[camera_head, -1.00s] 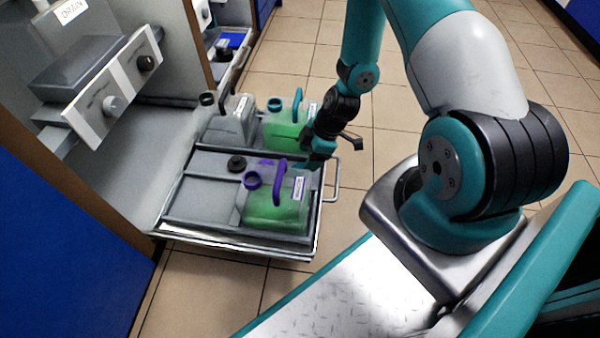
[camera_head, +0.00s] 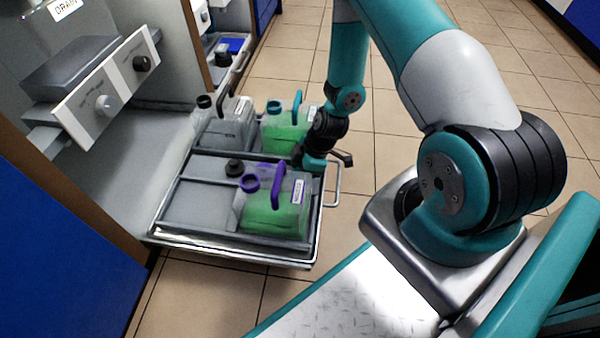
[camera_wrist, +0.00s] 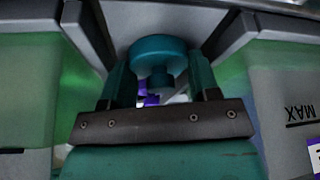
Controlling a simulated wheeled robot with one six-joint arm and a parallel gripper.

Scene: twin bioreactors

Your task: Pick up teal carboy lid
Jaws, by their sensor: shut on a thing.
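The teal lid (camera_wrist: 158,50), a round cap with a narrower stem below, sits between the two fingers of my gripper (camera_wrist: 161,66) in the wrist view. My gripper is shut on it. In the head view my gripper (camera_head: 306,158) is low over the tray, at the right side, between the teal-handled carboy and the purple-handled one. The lid cannot be made out there. The teal-handled carboy (camera_head: 283,135) holds green liquid, and its teal neck ring (camera_head: 274,107) shows at its upper left.
A purple-handled carboy (camera_head: 272,215) with green liquid stands at the tray's front right. A black lid (camera_head: 235,168) lies on the tray. A grey carboy (camera_head: 226,130) stands behind. A metal handle (camera_head: 335,188) sticks out at the tray's right. Tiled floor beyond is clear.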

